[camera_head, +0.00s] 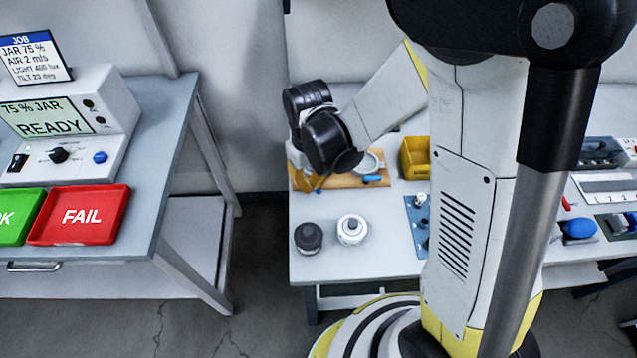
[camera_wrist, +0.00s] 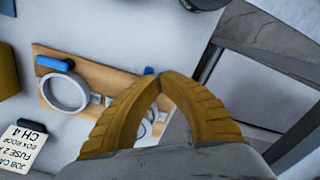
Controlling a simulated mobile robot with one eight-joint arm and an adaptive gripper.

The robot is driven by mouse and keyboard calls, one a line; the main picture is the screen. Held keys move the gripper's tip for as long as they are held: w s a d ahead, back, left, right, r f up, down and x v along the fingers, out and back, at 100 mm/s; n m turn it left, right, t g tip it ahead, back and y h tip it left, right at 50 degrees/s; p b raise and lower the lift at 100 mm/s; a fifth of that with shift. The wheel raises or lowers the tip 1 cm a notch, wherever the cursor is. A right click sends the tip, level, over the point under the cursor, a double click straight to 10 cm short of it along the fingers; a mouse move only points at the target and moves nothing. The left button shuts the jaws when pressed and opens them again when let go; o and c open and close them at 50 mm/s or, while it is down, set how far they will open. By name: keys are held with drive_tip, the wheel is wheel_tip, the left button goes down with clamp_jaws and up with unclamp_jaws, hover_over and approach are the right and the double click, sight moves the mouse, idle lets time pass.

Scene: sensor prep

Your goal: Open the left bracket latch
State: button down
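A wooden board (camera_head: 342,182) on the bench carries two ring brackets. The right bracket ring (camera_head: 369,162) has a blue latch lever (camera_head: 372,178); they show at left in the wrist view as a ring (camera_wrist: 66,92) and lever (camera_wrist: 54,63). The left bracket ring (camera_wrist: 147,127) is mostly hidden behind my fingers. A small bit of its blue latch (camera_wrist: 148,71) shows just beside my fingertips. My gripper (camera_wrist: 160,79) has its tips together, with nothing visible between them; I cannot tell if they touch the latch. In the head view my wrist hides most of the gripper.
A yellow bin (camera_head: 415,157) stands right of the board. A dark jar (camera_head: 308,237) and a white jar (camera_head: 351,229) stand nearer the front edge. A job card (camera_wrist: 25,145) lies beyond the board. A second bench at left holds a red FAIL tray (camera_head: 80,214).

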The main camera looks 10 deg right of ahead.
drive_tip(key=shift+s+d, duration=0.1)
drive_tip(key=shift+d, duration=0.05)
idle(0.3)
drive_tip(key=shift+s+d, duration=0.2)
drive_tip(key=shift+d, duration=0.1)
idle(0.3)
drive_tip(key=shift+s+d, duration=0.15)
drive_tip(key=shift+d, duration=0.15)
drive_tip(key=shift+d+b, duration=0.2)
drive_tip(key=shift+b, duration=0.1)
drive_tip(key=shift+d, duration=0.25)
drive_tip(key=shift+d, duration=0.45)
idle(0.4)
drive_tip(key=shift+d, duration=0.15)
